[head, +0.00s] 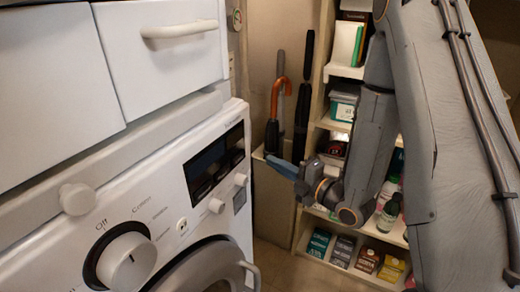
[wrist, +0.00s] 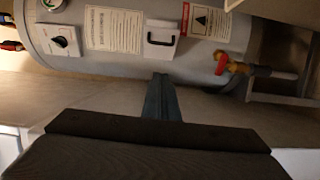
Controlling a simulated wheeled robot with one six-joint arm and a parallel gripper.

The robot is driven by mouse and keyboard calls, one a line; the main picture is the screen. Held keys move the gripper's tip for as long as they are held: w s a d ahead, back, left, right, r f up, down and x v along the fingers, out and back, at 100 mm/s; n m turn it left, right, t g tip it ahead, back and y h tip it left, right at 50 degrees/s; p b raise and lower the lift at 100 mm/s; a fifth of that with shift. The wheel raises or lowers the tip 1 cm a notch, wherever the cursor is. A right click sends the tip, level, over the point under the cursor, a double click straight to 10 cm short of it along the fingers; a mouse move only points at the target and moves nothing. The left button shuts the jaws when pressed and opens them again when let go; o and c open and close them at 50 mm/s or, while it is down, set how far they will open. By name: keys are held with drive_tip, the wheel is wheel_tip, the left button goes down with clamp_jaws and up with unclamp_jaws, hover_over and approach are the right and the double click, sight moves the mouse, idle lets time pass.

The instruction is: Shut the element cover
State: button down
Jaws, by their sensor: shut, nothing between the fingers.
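In the wrist view a pale, rounded tank lies across the top. A small panel with a black handle (wrist: 160,39) on its face looks like the element cover; I cannot tell whether it is fully shut. My gripper (wrist: 162,82) is shut and empty, its blue-grey fingers pointing at the tank just below that handle, with no clear contact. In the head view my gripper (head: 282,166) is in front of the shelves, to the right of the washing machine. The tank does not show in the head view.
A red-handled valve (wrist: 222,64) and pipe stick out at right. The washing machine (head: 175,190) stands left; a narrow shelf unit (head: 312,125) with boxes and bottles stands behind my arm.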

drive_tip(key=w+d+x, duration=0.1)
drive_tip(key=d+x, duration=0.1)
drive_tip(key=x, duration=1)
drive_tip(key=shift+w, duration=0.6)
drive_tip(key=shift+a, duration=0.1)
drive_tip(key=shift+w, duration=0.45)
drive_tip(key=shift+w+d, duration=0.2)
drive_tip(key=shift+d, duration=0.05)
drive_tip(key=w+b, duration=0.3)
drive_tip(key=w, duration=0.4)
drive_tip(key=shift+w+d, duration=0.3)
drive_tip(key=shift+d, duration=0.1)
